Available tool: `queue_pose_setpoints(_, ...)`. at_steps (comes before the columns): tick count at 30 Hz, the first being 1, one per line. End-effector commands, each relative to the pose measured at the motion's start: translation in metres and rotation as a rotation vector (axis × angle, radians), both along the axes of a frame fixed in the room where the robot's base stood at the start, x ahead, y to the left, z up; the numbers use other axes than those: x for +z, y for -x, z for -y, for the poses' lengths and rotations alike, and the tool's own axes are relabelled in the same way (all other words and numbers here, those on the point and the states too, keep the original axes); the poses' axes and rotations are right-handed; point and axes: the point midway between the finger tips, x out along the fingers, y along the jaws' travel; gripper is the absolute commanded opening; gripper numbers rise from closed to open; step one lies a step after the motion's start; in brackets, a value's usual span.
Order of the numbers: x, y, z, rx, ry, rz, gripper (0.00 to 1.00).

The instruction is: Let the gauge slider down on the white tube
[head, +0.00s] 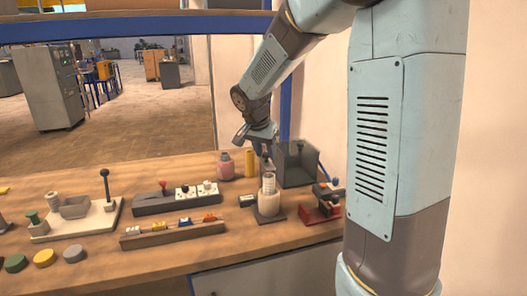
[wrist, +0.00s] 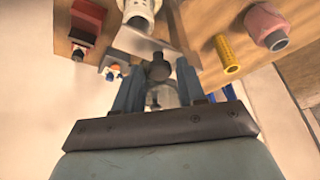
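The white tube (head: 268,204) stands upright on a dark base plate near the right of the bench; its near end also shows at the top of the wrist view (wrist: 140,8). A paler, narrower part (head: 268,183) shows at its top; I cannot tell if this is the gauge slider. My gripper (head: 266,153) points down just above the tube. In the wrist view, my gripper (wrist: 160,68) has its two fingers on either side of a dark round knob (wrist: 158,70). The fingertips are very close to the knob; whether they press on it is unclear.
A grey open box (head: 297,163) stands close behind the tube. A red clamp-like device (head: 318,207) is to its right. A pink jar (head: 225,166) and yellow cylinder (head: 249,163) stand behind left.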

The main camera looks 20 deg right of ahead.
Motion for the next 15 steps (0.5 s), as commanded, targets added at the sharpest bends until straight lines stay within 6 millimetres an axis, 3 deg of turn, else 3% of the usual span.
queue_pose_setpoints(6,-0.0002,0.0000,0.0001,0.000,0.000,0.000,0.40)
queue_pose_setpoints(15,0.0000,-0.0001,-0.0002,0.000,0.000,0.000,0.12)
